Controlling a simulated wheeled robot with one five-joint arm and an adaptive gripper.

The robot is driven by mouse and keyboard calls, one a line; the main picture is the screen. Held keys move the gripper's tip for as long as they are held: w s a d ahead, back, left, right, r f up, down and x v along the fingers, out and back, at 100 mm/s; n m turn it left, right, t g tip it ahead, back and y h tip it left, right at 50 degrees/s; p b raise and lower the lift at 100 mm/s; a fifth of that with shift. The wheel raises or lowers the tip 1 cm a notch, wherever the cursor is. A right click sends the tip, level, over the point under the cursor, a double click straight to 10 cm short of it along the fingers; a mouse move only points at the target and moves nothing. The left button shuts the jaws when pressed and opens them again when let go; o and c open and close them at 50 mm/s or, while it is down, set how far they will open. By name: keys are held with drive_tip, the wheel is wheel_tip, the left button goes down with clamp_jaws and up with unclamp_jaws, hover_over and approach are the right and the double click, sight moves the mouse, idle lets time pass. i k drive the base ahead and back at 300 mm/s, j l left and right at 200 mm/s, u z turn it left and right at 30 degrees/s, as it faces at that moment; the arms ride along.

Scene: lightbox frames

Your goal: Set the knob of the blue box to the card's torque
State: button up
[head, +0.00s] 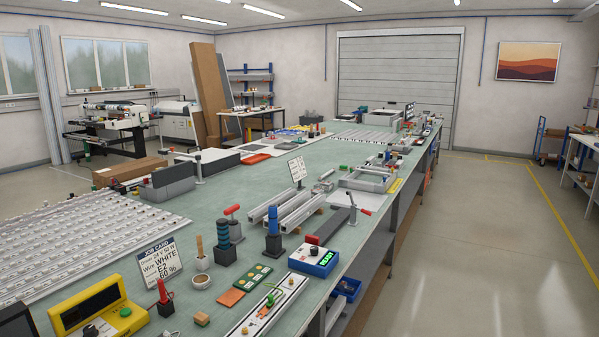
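The blue box (309,268) stands near the right edge of the long green table, in the lower middle of the head view. Its light top carries a dark knob (313,251) and a green lit display (328,257) that reads READY. The knob's pointer and scale are too small to read. The job card (160,264) stands at the lower left and shows "WHITE" and "60 %" among its lines; I can make out no line named torque. A smaller white card (297,168) stands further back, its text unreadable. My gripper is not in view.
A white rail (268,308) with small parts and a green board (253,276) lie left of the blue box. A blue-handled tool (273,222) stands upright behind it. Metal profiles (292,207) lie further back. The aisle floor (480,240) to the right is clear.

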sight(313, 250)
drive_tip(key=i+l+u, duration=0.35)
drive_tip(key=i+l, duration=1.55)
